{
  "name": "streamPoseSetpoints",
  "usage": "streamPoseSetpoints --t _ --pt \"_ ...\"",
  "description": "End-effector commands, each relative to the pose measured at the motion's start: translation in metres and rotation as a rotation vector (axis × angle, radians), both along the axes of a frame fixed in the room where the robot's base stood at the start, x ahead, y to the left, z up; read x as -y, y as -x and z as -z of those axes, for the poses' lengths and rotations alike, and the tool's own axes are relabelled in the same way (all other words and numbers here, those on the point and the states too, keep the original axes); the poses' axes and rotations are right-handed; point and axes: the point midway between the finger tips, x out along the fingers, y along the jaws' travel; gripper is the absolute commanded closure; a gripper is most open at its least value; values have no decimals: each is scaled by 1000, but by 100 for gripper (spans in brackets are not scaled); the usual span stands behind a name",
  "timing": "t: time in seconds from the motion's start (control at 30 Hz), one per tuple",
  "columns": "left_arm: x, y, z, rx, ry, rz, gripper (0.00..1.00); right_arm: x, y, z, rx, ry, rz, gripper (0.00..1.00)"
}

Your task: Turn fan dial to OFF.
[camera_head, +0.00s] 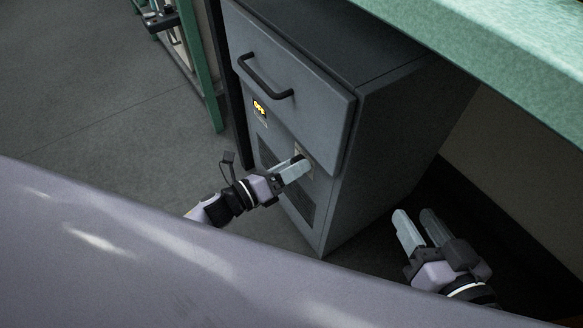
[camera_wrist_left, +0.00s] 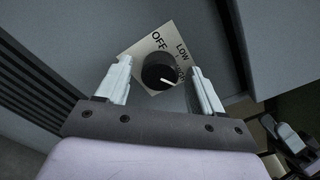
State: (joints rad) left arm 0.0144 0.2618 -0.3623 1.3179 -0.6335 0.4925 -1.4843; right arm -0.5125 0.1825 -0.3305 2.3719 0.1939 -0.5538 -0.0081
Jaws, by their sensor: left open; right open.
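The fan dial (camera_wrist_left: 158,72) is a round black knob on a pale plate (camera_wrist_left: 147,47) marked OFF, LOW and a partly hidden third label. Its white pointer line faces the lower right, toward that third label and away from OFF. My left gripper (camera_wrist_left: 160,65) is open, with one finger on each side of the dial; I cannot tell whether they touch it. In the head view, my left gripper (camera_head: 301,165) is at the plate on the grey cabinet's front and mostly hides the dial. My right gripper (camera_head: 415,213) is open and empty, right of the cabinet.
A green tabletop (camera_head: 500,45) overhangs at the upper right. Open floor (camera_head: 90,110) lies to the left.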

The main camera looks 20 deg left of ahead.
Motion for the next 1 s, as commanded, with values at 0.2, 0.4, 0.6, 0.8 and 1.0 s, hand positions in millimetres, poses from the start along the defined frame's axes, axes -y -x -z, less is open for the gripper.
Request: streamPoseSetpoints --t 0.2,0.4,0.6,0.8,1.0 --pt "0 0 0 -1 0 -1 33 0 0 0 1 0 0 57" --pt "0 0 0 -1 1 0 89 0 0 0 1 0 0 57" --pt "0 0 0 -6 8 0 89 0 0 -1 0 -1 -1 57" --pt "0 0 -1 -43 55 0 89 -1 1 -2 -8 -8 -4 57" --pt "-1 0 -1 -125 159 -1 89 -3 2 2 -37 -13 -10 57"
